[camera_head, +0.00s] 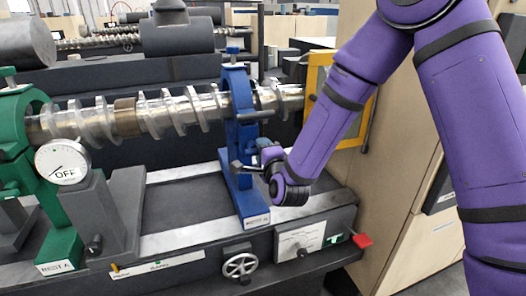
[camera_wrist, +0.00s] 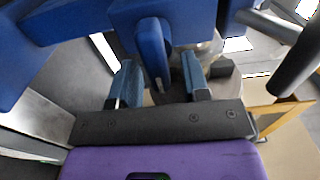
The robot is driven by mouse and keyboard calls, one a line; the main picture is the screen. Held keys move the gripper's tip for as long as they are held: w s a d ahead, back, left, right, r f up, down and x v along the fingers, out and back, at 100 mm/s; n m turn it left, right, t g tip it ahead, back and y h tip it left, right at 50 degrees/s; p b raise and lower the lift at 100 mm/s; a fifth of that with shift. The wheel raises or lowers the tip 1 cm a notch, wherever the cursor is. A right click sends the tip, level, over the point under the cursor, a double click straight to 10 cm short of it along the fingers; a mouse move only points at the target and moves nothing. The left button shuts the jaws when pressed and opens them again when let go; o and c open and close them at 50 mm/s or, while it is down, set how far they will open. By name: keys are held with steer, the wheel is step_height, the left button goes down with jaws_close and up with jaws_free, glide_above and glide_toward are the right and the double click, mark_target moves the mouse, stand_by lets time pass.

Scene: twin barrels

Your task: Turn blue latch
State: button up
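A blue steady rest (camera_head: 238,120) stands upright around the metal screw shaft, its foot labelled "REST B". In the wrist view the blue rest (camera_wrist: 175,22) fills the top, and a rounded blue lever, seemingly the latch (camera_wrist: 153,48), hangs from it. My gripper (camera_wrist: 157,72) is open, its two blue-padded fingers on either side of the lever's lower end, with visible gaps on both sides. In the head view my gripper (camera_head: 250,165) is at the right side of the blue rest, low on its post. The latch itself is hard to make out there, partly behind the gripper.
The screw shaft (camera_head: 165,112) runs across above the grey bed. A green rest (camera_head: 62,240) with an "OFF" dial (camera_head: 62,162) stands at left. A yellow frame (camera_head: 350,105) is close behind my arm.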

steer(key=v, duration=0.7)
steer(key=shift+s, duration=0.25)
steer(key=shift+d+r, duration=0.1)
